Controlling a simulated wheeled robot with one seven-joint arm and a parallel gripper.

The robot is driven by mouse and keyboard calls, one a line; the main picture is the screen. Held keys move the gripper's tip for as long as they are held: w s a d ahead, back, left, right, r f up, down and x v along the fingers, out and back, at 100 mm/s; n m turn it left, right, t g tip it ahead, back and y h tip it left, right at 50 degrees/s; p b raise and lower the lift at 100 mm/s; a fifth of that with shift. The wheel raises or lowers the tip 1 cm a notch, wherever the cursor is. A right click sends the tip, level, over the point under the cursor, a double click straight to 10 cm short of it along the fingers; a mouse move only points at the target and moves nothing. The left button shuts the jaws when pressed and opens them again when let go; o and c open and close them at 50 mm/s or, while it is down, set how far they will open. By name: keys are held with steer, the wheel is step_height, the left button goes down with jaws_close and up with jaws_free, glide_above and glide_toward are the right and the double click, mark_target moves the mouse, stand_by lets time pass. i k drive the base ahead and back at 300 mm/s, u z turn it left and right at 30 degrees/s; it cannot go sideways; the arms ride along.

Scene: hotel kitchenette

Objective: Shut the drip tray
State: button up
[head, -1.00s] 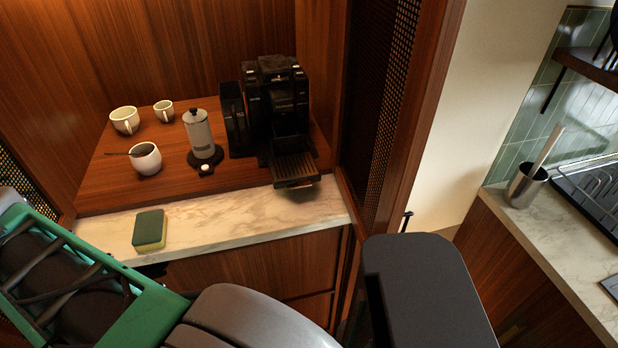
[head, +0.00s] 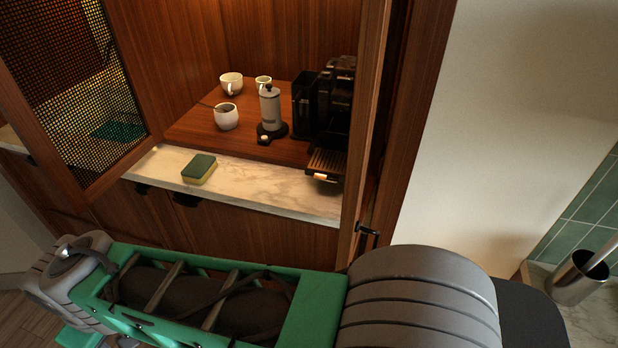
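The black coffee machine (head: 338,100) stands at the right end of the wooden niche, partly hidden by the cabinet's door edge. Its slatted drip tray (head: 327,164) sticks out at the front, over the marble strip, with a small pale piece on its front edge. The tray's right side is cut off by the wooden door frame. My green and grey arm crosses the bottom of the head view. My gripper is not clearly visible, and no fingertips show.
A green and yellow sponge (head: 199,169) lies on the marble ledge (head: 262,188). The door edge (head: 366,120) stands close on the right.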

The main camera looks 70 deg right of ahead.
mark_target(323, 164)
steer(key=u, duration=0.75)
steer(key=i, duration=1.6)
steer(key=z, duration=4.75)
steer(key=i, duration=0.5)
steer(key=z, duration=0.05)
steer(key=k, duration=0.25)
steer(key=u, duration=1)
steer(key=i, duration=0.35)
steer(key=u, duration=0.05)
